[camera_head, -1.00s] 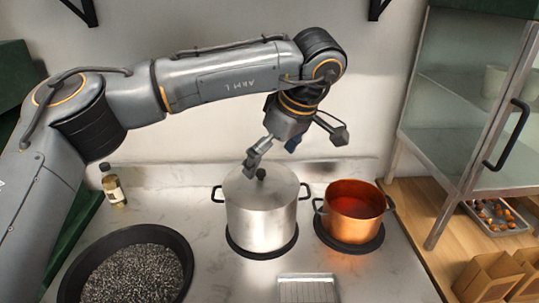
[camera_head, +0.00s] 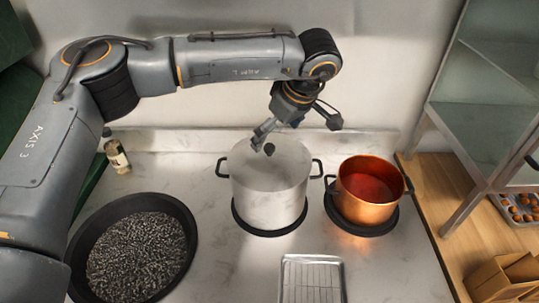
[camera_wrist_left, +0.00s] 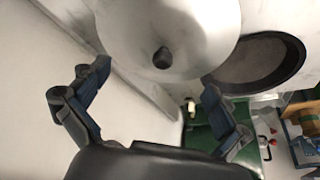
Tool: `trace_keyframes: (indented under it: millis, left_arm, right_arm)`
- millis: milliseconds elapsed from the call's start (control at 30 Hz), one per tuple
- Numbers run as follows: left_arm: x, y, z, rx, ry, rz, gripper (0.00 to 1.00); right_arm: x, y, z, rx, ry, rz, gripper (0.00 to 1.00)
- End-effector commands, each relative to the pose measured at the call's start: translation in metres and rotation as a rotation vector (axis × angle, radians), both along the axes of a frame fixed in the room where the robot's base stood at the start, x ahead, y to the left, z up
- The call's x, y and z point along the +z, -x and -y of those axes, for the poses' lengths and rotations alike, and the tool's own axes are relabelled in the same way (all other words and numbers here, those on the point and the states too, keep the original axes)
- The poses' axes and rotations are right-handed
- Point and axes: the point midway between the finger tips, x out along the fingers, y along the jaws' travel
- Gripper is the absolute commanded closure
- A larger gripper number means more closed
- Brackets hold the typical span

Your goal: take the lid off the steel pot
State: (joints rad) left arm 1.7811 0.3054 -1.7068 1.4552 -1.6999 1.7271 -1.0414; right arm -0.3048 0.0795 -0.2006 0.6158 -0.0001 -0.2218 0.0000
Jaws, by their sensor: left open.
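The steel pot (camera_head: 268,199) stands on a burner with its steel lid (camera_head: 293,152) on top. A dark round knob (camera_head: 269,149) rises from the middle of the lid. My left gripper (camera_head: 268,135) is just above the lid, close to the knob. In the left wrist view, its two fingers (camera_wrist_left: 157,78) are spread wide, with nothing between them. The lid (camera_wrist_left: 205,30) and its knob (camera_wrist_left: 162,58) show there beyond the fingertips. My right gripper is not in view.
An orange copper pot (camera_head: 368,208) with red contents stands right of the steel pot. A black pan (camera_head: 190,225) of dark grains is at the front left, with a bottle (camera_head: 117,157) behind it. A wire rack tray (camera_head: 312,280) lies in front.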

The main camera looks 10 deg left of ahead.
Motion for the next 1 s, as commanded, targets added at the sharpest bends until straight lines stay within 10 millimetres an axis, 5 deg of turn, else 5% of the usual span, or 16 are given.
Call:
trace_keyframes:
  millis: [400, 667, 1000]
  left_arm:
    - [-0.044, -0.009, -0.017, 0.002, -0.001, -0.001, 0.00]
    - [-0.049, -0.010, -0.018, 0.000, 0.000, 0.001, 0.00]
    - [-0.049, -0.010, -0.018, 0.000, 0.000, 0.000, 0.67]
  right_arm:
    - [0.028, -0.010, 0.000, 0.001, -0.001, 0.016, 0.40]
    - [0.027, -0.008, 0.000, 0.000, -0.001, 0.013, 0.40]
    - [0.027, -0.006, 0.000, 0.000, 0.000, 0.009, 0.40]
